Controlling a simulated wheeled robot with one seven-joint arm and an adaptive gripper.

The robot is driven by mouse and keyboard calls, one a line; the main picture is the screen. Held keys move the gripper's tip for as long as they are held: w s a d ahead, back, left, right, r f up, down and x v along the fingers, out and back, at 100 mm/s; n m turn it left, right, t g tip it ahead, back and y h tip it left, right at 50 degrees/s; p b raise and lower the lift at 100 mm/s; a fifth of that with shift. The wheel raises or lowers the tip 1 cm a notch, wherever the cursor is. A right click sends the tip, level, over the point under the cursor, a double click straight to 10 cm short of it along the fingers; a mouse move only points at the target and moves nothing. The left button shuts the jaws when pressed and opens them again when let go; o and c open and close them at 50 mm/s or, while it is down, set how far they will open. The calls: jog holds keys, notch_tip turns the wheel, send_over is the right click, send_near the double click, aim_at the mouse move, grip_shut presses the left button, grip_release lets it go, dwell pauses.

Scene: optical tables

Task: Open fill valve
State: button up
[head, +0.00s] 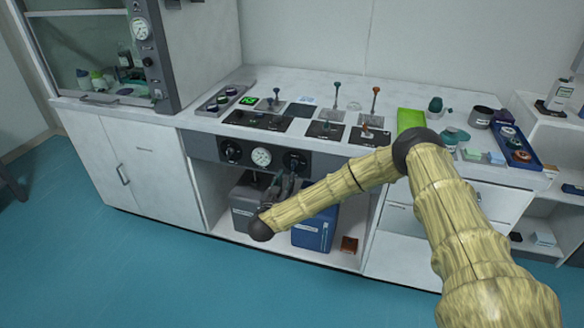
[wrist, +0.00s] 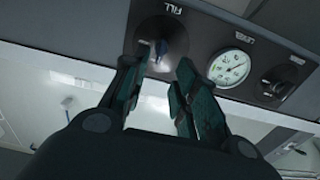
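The fill valve is a round dark knob (wrist: 163,38) under the lettering "FILL" in the wrist view, with a bluish handle at its middle. Nothing shows between the fingers except the knob's lower part and the panel edge beyond. I cannot tell whether a fingertip touches it. In the head view my gripper (head: 284,181) is in front of the open bay, below the gauge and right knob.
Below are a grey bin (head: 243,208) and a blue bin (head: 314,232). The worktop above holds upright levers and a green tray (head: 410,119). The floor in front is clear.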

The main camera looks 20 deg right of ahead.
aim_at(293, 166)
jog(key=x, duration=0.8)
jog(key=shift+w+p, duration=0.15)
jog(key=shift+p, duration=0.3)
jog(key=shift+d, duration=0.15)
grip_shut()
